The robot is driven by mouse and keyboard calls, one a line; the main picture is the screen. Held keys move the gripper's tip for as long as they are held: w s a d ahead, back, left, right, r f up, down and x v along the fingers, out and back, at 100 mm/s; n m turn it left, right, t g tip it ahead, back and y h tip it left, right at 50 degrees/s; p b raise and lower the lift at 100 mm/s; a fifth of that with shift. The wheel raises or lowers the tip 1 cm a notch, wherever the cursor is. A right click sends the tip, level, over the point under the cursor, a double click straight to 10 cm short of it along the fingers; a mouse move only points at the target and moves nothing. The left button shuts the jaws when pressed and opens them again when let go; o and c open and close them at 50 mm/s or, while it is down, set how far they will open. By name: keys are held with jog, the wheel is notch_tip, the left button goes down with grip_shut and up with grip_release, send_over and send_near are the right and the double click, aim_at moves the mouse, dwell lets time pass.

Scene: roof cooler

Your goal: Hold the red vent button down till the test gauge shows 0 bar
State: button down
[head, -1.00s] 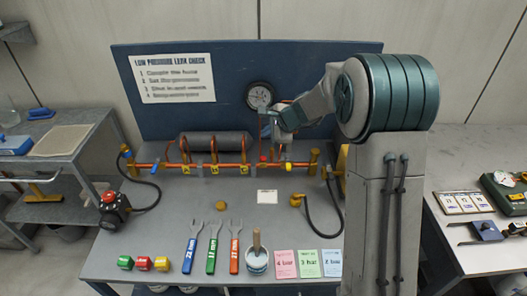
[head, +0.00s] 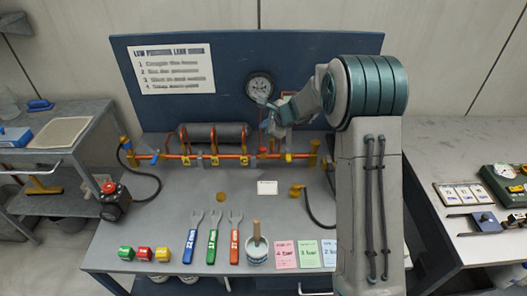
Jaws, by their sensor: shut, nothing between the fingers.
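The round test gauge (head: 259,87) is on the blue back panel above the pipe rig; its needle is too small to read. A small red part (head: 263,149), which looks like the vent button, is on the orange pipe (head: 232,156) below the gauge. My gripper (head: 266,122) is shut and empty, just below the gauge and above that red part. I see a gap between them in the head view, but I cannot judge the depth. My wrist and forearm cover the panel to the right of the gauge.
A grey cylinder (head: 212,133) lies behind the pipe. A regulator with a red knob (head: 109,187) is at the left. Wrenches, coloured blocks, a pot (head: 257,251) and pressure cards (head: 285,255) line the bench's front. The bench middle is mostly clear.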

jog(key=b, duration=0.6)
send_over(265, 154)
notch_tip(265, 154, down, 7)
jog(key=shift+w+d+f, duration=0.1)
jog(key=shift+w, duration=0.05)
dwell(1.5)
jog(key=shift+f+b, duration=0.3)
jog(key=shift+f, duration=0.05)
jog(key=shift+f+b, duration=0.55)
jog(key=shift+f, duration=0.05)
dwell(4.4)
